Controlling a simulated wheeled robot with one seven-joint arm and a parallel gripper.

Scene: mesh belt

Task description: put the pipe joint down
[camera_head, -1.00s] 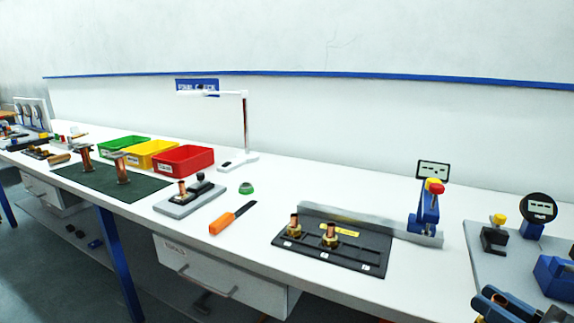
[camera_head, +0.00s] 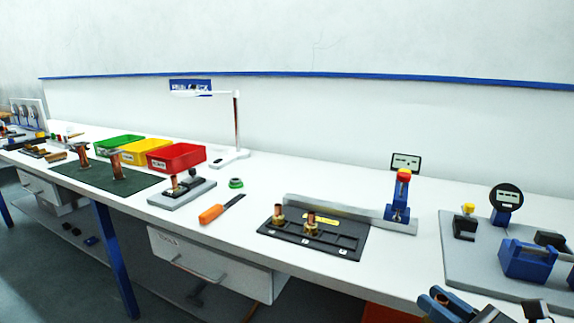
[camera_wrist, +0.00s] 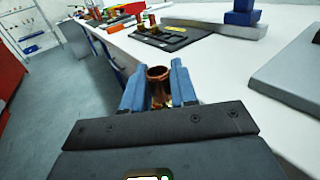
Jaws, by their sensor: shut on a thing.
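The copper pipe joint (camera_wrist: 158,82) is upright between the two blue fingers of my gripper (camera_wrist: 160,88) in the wrist view. The fingers are shut on it, and its open round mouth faces up; its lower part is partly hidden. In the head view my gripper (camera_head: 440,302) is at the bottom right, by the bench's front edge, and the joint is hard to make out there. A black tray (camera_head: 345,246) with numbered places holds two brass-and-copper fittings (camera_head: 279,215) in its left part. The tray is ahead of my gripper in the wrist view (camera_wrist: 178,40).
A blue clamp (camera_head: 398,205) stands at the end of a grey rail behind the tray. A grey plate (camera_head: 455,262) with gauges and blue blocks is at the right. An orange-handled tool (camera_head: 212,214) lies left of the tray. White bench top (camera_head: 330,188) is clear behind the rail.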

